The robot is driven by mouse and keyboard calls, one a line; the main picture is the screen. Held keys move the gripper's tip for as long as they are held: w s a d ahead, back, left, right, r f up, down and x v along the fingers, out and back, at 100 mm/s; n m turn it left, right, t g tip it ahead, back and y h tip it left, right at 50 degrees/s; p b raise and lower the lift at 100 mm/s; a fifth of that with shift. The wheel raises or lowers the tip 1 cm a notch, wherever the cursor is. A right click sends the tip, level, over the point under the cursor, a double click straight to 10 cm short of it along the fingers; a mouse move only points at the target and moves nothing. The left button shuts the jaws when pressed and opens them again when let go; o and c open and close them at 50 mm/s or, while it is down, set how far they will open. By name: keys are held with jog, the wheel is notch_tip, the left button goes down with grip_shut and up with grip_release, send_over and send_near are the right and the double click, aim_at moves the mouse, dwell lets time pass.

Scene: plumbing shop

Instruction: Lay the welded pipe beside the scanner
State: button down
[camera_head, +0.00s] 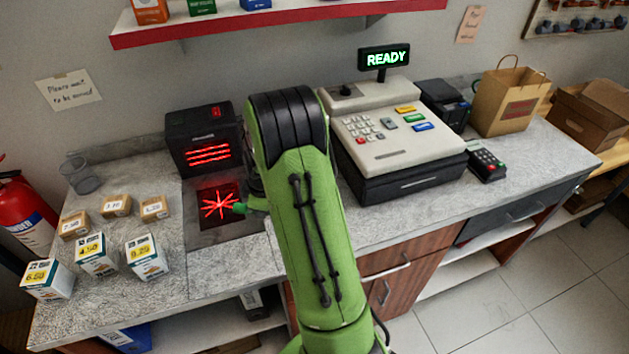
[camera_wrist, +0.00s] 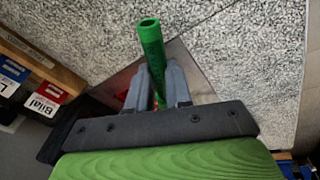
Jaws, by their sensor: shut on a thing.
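My gripper (camera_wrist: 157,90) shows in the wrist view, its two grey fingers shut on a green pipe (camera_wrist: 151,40). The pipe's open end sticks out past the fingertips. In the head view my green arm hides most of the gripper, and a short green end of the pipe (camera_head: 239,208) shows over the right side of the scanner's dark plate. The scanner has a black upright housing (camera_head: 203,140) with red light bars and a flat counter plate (camera_head: 205,228) with a red star pattern. I cannot tell whether the pipe touches the plate.
Small price-marked boxes (camera_head: 97,255) and brown blocks (camera_head: 115,205) stand left of the scanner, with an empty glass (camera_head: 80,175) behind. The cash register (camera_head: 390,130) stands right of my arm. Grey counter (camera_head: 225,255) is bare in front of the plate.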

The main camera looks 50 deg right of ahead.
jog(key=s+d+r+n+t, duration=0.1)
jog(key=s+d+r+n, duration=0.15)
jog(key=d, duration=0.45)
jog(key=s+d+r+n, duration=0.1)
jog(key=s+d+n, duration=0.25)
jog(key=d, duration=0.35)
jog(key=shift+m+y, duration=0.3)
jog(key=shift+f+b, duration=1.85)
jog(key=shift+f, duration=0.9)
notch_tip(320, 180, down, 3)
jog(key=shift+w+r+b, duration=0.1)
jog(key=shift+r+b, duration=0.1)
jog(key=shift+b, duration=1.05)
jog(key=c, duration=1)
grip_release()
jog(key=shift+o, duration=0.2)
jog(key=p+v, duration=0.1)
jog(key=v, duration=1.5)
jog(key=shift+p, duration=0.4)
